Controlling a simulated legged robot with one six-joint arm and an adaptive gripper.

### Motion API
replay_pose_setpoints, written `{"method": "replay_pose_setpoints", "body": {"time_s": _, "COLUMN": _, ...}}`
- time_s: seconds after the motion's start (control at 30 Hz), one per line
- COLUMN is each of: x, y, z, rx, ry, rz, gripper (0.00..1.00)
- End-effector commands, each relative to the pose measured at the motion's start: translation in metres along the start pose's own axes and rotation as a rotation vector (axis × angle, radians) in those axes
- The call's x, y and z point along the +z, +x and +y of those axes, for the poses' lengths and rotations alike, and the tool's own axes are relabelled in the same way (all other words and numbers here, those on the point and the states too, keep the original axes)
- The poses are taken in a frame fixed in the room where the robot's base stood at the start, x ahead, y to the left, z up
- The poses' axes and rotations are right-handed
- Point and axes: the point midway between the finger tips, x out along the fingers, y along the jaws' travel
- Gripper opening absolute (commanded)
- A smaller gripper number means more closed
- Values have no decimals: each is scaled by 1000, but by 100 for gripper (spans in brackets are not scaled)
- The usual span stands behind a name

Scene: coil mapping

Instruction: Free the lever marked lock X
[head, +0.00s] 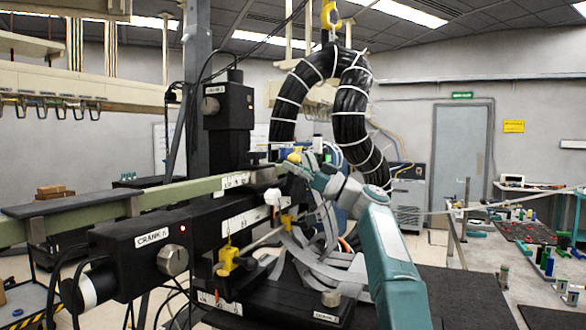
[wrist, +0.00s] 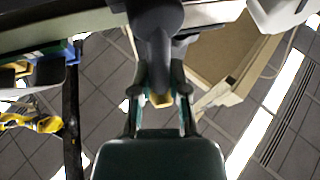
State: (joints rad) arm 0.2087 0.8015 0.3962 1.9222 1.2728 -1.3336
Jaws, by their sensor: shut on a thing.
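My gripper (wrist: 159,92) is shut on a dark grey rounded handle (wrist: 156,25) in the wrist view, with one finger on each side of it. A small yellow piece (wrist: 161,101) shows between the fingers. In the head view my gripper (head: 293,163) is at the far end of my teal arm, by the upper right of the black machine, and its fingers are too small to make out. I cannot read a lock X mark, so I cannot tell whether the held handle is that lever.
A box labelled CRANK A (head: 150,237) with a metal knob stands front left. A thick black cable loop (head: 350,100) arches behind my arm. Grey ribbon cables (head: 310,262) lie below it. A cluttered bench (head: 480,262) is at right.

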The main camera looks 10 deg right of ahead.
Motion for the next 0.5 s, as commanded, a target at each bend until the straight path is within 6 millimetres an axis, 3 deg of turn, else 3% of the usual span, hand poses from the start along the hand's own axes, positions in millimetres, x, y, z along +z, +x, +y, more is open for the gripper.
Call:
{"method": "replay_pose_setpoints", "body": {"time_s": 0.47, "x": 0, "y": 0, "z": 0, "rx": -4, "ry": -14, "rz": -3, "gripper": 0}}
{"method": "replay_pose_setpoints", "body": {"time_s": 0.5, "x": 0, "y": 0, "z": 0, "rx": -4, "ry": -14, "rz": -3, "gripper": 30}}
